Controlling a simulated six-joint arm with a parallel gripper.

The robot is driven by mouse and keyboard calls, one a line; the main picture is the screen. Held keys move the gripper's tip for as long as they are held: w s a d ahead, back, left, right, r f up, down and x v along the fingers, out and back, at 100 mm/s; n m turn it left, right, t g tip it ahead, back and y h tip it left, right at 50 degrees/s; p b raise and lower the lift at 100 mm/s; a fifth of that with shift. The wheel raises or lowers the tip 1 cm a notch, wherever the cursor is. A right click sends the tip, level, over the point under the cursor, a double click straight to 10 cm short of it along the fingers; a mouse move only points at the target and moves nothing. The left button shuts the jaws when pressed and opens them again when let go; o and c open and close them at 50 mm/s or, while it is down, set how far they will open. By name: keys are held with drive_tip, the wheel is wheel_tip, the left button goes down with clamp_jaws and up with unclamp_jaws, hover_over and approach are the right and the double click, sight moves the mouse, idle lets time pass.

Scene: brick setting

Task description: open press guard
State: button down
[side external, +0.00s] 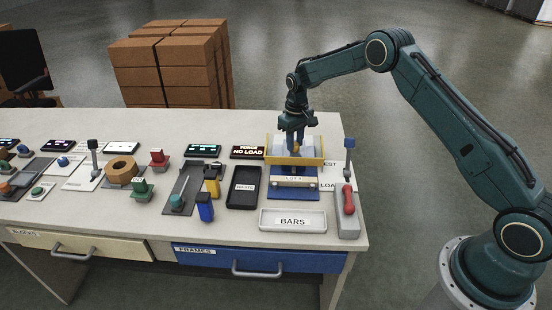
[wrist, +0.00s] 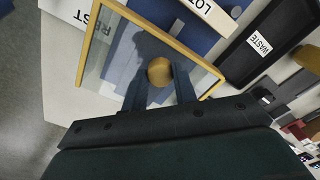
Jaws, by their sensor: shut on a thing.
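The press guard is a yellow-framed clear panel on the blue press (side external: 293,193) at the right end of the bench. Its yellow frame (side external: 295,162) shows in the side view, and the frame (wrist: 153,28) and clear pane fill the upper middle of the wrist view. My gripper (side external: 296,140) is at the guard from above. In the wrist view my gripper's two fingers (wrist: 160,82) are shut on the round tan knob (wrist: 160,70) of the guard. The inside of the press is partly hidden behind the frame and my gripper.
A white BARS tray (side external: 293,228) and a grey unit with a red handle (side external: 349,198) stand in front of the press. A black WASTE bin (side external: 243,197) is to its left. A NO LOAD display (side external: 248,152) is behind the bin. Brown boxes (side external: 172,65) stand beyond the bench.

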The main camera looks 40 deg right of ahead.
drive_tip(key=shift+w+a, duration=0.1)
drive_tip(key=c, duration=1.1)
unclamp_jaws()
drive_tip(key=shift+r, duration=0.2)
wheel_tip(320, 180, up, 14)
drive_tip(key=shift+f, duration=0.25)
